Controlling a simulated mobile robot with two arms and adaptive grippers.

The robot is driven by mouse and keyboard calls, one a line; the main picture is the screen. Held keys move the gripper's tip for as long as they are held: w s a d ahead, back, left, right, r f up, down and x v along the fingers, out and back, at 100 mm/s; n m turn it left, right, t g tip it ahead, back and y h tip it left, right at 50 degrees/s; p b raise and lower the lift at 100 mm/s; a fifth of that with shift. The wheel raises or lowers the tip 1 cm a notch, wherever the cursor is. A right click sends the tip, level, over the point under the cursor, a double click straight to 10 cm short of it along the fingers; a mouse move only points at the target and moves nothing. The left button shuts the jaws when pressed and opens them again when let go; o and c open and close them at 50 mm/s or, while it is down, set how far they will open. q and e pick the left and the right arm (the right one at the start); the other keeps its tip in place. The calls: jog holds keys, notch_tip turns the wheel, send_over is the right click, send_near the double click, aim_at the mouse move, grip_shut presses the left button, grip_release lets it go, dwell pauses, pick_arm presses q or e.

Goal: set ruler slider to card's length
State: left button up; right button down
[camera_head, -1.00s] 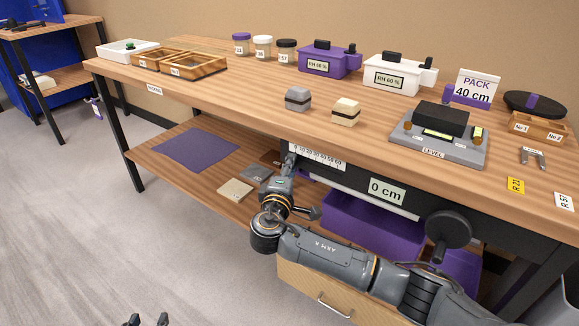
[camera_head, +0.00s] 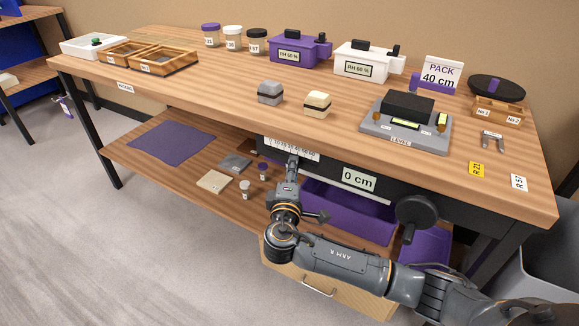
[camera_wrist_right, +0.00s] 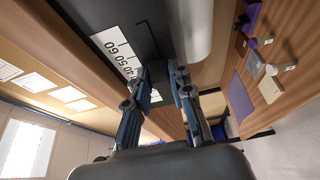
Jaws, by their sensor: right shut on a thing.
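The card (camera_head: 440,77), marked PACK 40 cm, stands upright at the back right of the table. The white ruler scale (camera_head: 283,147) is on the table's front edge and also shows in the right wrist view (camera_wrist_right: 113,45), with 40, 50 and 60 readable. The readout (camera_head: 359,180) shows 0 cm. My right gripper (camera_head: 292,160) is at the ruler's lower edge, around the middle of the scale. In the wrist view its fingers (camera_wrist_right: 160,73) are closed on a part largely hidden between them, apparently the slider. My left gripper is out of view.
A black hand wheel (camera_head: 416,212) sticks out of the front, right of the readout. A purple bin (camera_head: 345,212) is under the table. The level device (camera_head: 405,137) and two small blocks stand above the ruler. The front floor is clear at left.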

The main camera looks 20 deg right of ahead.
jog(key=shift+f, duration=0.1)
jog(key=c, duration=1.2)
grip_release()
jog(key=shift+o, duration=0.2)
jog(key=v, duration=1.2)
jog(key=shift+a, duration=0.1)
